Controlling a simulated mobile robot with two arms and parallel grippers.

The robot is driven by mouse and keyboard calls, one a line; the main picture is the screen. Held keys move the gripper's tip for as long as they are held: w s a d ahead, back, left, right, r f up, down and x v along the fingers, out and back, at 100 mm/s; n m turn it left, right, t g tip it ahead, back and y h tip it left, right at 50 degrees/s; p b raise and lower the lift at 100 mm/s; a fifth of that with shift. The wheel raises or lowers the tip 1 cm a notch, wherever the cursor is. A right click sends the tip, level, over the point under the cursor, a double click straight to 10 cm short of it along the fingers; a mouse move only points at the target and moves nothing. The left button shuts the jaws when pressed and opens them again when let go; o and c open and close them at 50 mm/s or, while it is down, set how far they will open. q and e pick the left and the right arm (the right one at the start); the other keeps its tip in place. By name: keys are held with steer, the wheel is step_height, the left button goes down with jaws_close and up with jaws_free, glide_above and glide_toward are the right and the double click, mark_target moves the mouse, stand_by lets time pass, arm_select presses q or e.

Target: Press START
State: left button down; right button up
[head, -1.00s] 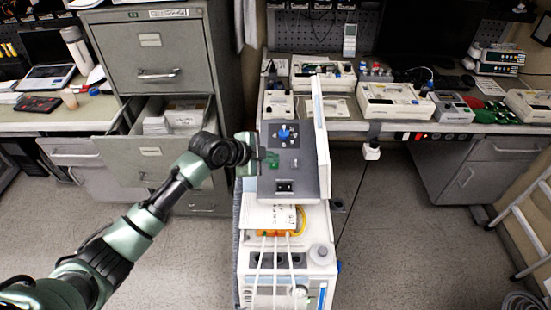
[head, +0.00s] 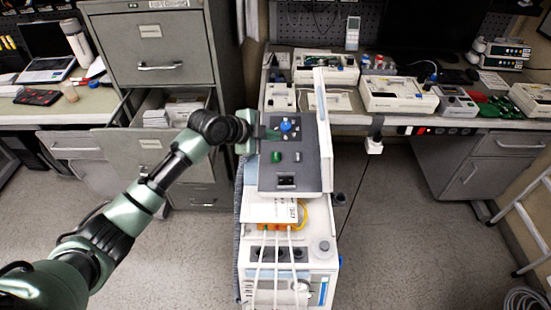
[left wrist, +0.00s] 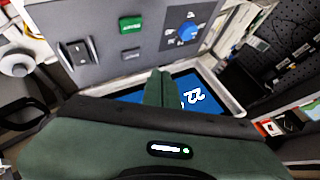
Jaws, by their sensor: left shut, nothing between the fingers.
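A grey control panel (head: 268,181) tops the pump on the cart. It carries a green button (head: 276,157), a grey button (head: 298,156), a blue knob (head: 285,126) and a black rocker switch (head: 287,181). The left wrist view shows the green button (left wrist: 131,25) with white lettering too small to read. My left gripper (head: 266,133) is at the panel's left edge, level with the knob and farther back than the green button. In the left wrist view its fingers (left wrist: 160,86) are together and empty, in front of the blue screen (left wrist: 190,95), apart from the buttons. My right gripper is out of view.
The upright screen housing (head: 323,135) bounds the panel on the right. White cables (head: 276,260) run down the cart's front. An open cabinet drawer (head: 160,130) is at left behind my arm. A bench (head: 350,121) with several devices stands behind.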

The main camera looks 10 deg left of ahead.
mark_target(273, 160)
arm_select(q)
steer(key=f+b, duration=0.2)
steer(key=f, duration=0.1)
steer(key=w+f+b, duration=0.1)
steer(key=f+b, duration=0.2)
steer(key=f, duration=0.1)
steer(key=shift+w+a+b, duration=0.15)
steer(key=shift+w+b, duration=0.05)
steer(key=shift+b, duration=0.15)
steer(key=shift+f, duration=0.1)
stand_by(1.4)
steer(key=shift+w+f+b, duration=0.1)
steer(key=shift+f+b, duration=0.25)
steer(key=shift+f+b, duration=0.4)
stand_by(0.6)
stand_by(0.4)
steer(key=shift+r+p, duration=0.7)
steer(key=shift+r, duration=0.1)
steer(key=r+p, duration=0.2)
steer(key=s+r+p, duration=0.1)
steer(key=r+p, duration=0.1)
steer(key=r, duration=0.1)
steer(key=shift+s, duration=0.1)
